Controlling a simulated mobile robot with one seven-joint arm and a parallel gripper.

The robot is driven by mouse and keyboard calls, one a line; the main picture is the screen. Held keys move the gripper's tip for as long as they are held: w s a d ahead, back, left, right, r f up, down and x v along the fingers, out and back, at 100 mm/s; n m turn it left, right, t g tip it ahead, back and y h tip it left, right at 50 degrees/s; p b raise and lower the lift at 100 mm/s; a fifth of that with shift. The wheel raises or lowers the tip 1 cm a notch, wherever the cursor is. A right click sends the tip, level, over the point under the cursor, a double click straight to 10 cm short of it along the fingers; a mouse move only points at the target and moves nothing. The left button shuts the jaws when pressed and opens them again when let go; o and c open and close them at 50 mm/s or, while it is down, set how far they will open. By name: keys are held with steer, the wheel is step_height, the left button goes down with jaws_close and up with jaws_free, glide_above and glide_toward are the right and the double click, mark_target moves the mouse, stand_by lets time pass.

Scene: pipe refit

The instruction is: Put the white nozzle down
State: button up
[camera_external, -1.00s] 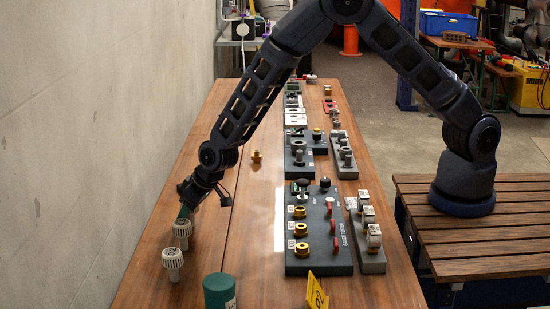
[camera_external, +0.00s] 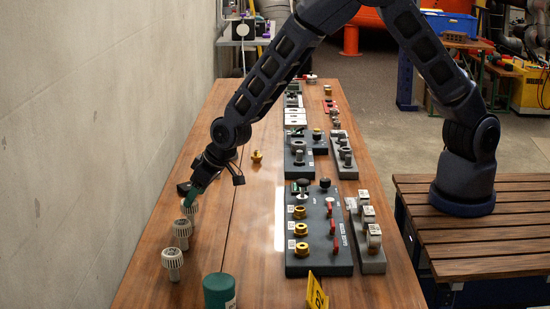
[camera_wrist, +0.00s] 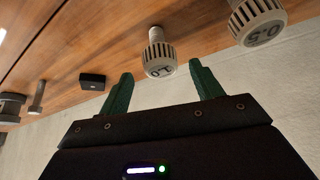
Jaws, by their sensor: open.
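The white nozzle (camera_external: 189,206) stands on the wooden table at the far end of a short row of nozzles by the wall. My gripper (camera_external: 191,195) is just above it, with its green fingers pointing down. In the wrist view the nozzle (camera_wrist: 158,52) shows between the two fingertips of my open gripper (camera_wrist: 160,74), with a gap on both sides. Its round numbered face is towards the camera. Two similar white nozzles, a middle one (camera_external: 181,231) and a near one (camera_external: 172,262), stand in front of it; one marked 0.5 (camera_wrist: 258,20) shows in the wrist view.
A small black box (camera_external: 183,188) lies close behind the gripper; it also shows in the wrist view (camera_wrist: 92,82). A green cylinder (camera_external: 218,291) stands at the near edge. A dark panel with brass fittings (camera_external: 318,258) is on the right. The table's middle strip is mostly clear.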

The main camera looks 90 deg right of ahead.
steer(key=s+r+n+g+y, duration=0.15)
steer(key=s+r+y, duration=0.25)
steer(key=s+r, duration=2.05)
steer(key=s+d+r+n+h, duration=0.1)
steer(key=s+r, duration=0.3)
steer(key=s, duration=0.8)
steer(key=s+d+r+n+h, duration=0.1)
steer(key=s+r, duration=0.3)
steer(key=s, duration=0.9)
steer(key=shift+d+r, duration=0.35)
steer(key=shift+d, duration=0.55)
